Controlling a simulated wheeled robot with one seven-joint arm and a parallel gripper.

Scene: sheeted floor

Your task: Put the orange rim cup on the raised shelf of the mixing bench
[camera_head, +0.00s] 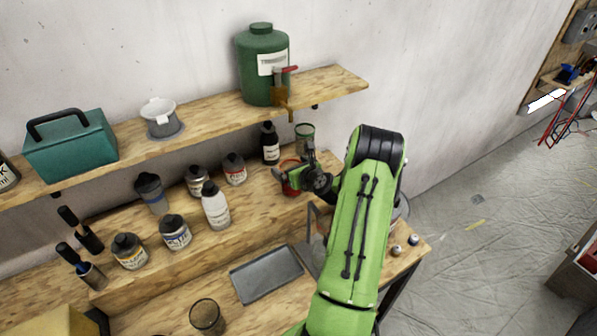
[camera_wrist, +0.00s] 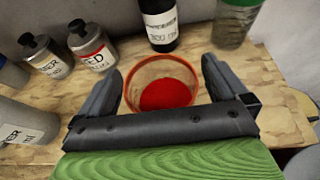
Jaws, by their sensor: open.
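The orange rim cup (camera_wrist: 163,88) is clear-sided with red contents and stands upright on wood in the wrist view. In the head view the cup (camera_head: 290,166) is partly hidden by my gripper (camera_head: 292,180). It appears to be at the right end of the raised shelf (camera_head: 255,195) of the bench, the step bearing the bottles. My gripper (camera_wrist: 160,78) is open, with one finger on each side of the cup. I cannot tell whether the fingers touch it.
A dark bottle (camera_head: 270,143) and a green-rimmed jar (camera_head: 304,138) stand behind the cup. Several paint bottles, including a white one (camera_head: 215,205), stand to its left. A metal tray (camera_head: 266,274) and a clear cup (camera_head: 207,316) are on the lower bench top. A wall shelf (camera_head: 210,118) runs above.

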